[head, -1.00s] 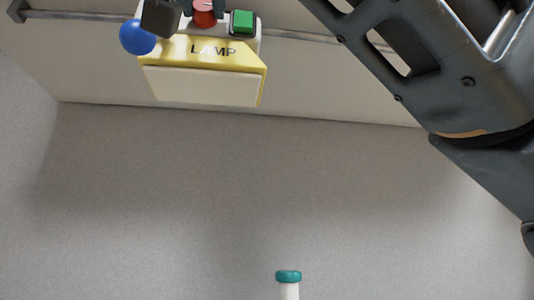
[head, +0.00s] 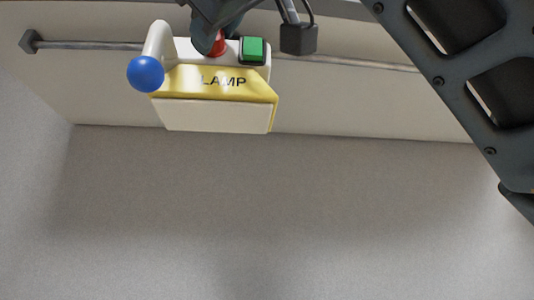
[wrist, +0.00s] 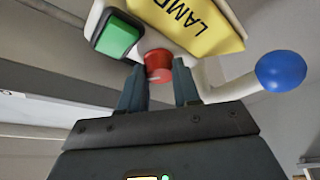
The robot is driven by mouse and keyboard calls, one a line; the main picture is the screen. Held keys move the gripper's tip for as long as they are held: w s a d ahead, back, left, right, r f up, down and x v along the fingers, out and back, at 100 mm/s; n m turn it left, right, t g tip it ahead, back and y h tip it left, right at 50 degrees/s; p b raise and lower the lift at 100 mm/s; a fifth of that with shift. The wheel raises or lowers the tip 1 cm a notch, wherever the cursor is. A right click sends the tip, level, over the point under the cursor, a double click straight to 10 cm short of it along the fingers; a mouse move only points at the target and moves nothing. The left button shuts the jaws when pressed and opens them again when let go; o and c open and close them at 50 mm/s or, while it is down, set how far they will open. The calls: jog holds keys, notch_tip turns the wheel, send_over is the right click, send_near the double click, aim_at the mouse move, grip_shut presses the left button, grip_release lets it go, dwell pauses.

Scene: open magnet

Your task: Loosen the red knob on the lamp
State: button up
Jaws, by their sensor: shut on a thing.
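The lamp (head: 222,84) is a yellow and white unit labelled LAMP, mounted on a rail near the top of the head view. Its red knob (head: 217,44) is partly hidden behind my gripper there. In the wrist view the red knob (wrist: 158,66) sits between the two fingers of my gripper (wrist: 160,82), which is shut on it. The lamp's yellow face (wrist: 205,28) shows beyond the knob.
A green square button (head: 252,50) is close beside the knob. A white curved handle with a blue ball (head: 146,74) stands on the lamp's other side. The grey rail (head: 350,63) runs along the wall. The area below the lamp is clear.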

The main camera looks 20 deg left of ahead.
jog(key=n+g+p, duration=0.1)
jog(key=n+p, duration=0.1)
jog(key=n+g+p, duration=0.1)
jog(key=n+p, duration=0.1)
jog(key=n, duration=0.1)
jog(key=n+g+p, duration=0.1)
jog(key=n+p, duration=0.1)
jog(key=n, duration=0.1)
jog(key=shift+r+h, duration=0.25)
jog(key=shift+h, duration=0.15)
jog(key=shift+f+n+p, duration=0.1)
jog(key=shift+n+p, duration=0.25)
jog(key=shift+n, duration=0.05)
jog(key=o, duration=1.1)
jog(key=shift+c, duration=0.2)
jog(key=shift+s+d, duration=0.1)
jog(key=shift+d, duration=0.05)
jog(key=b+v, duration=0.2)
jog(key=v, duration=0.5)
jog(key=shift+s+d, duration=0.15)
jog(key=shift+d, duration=0.05)
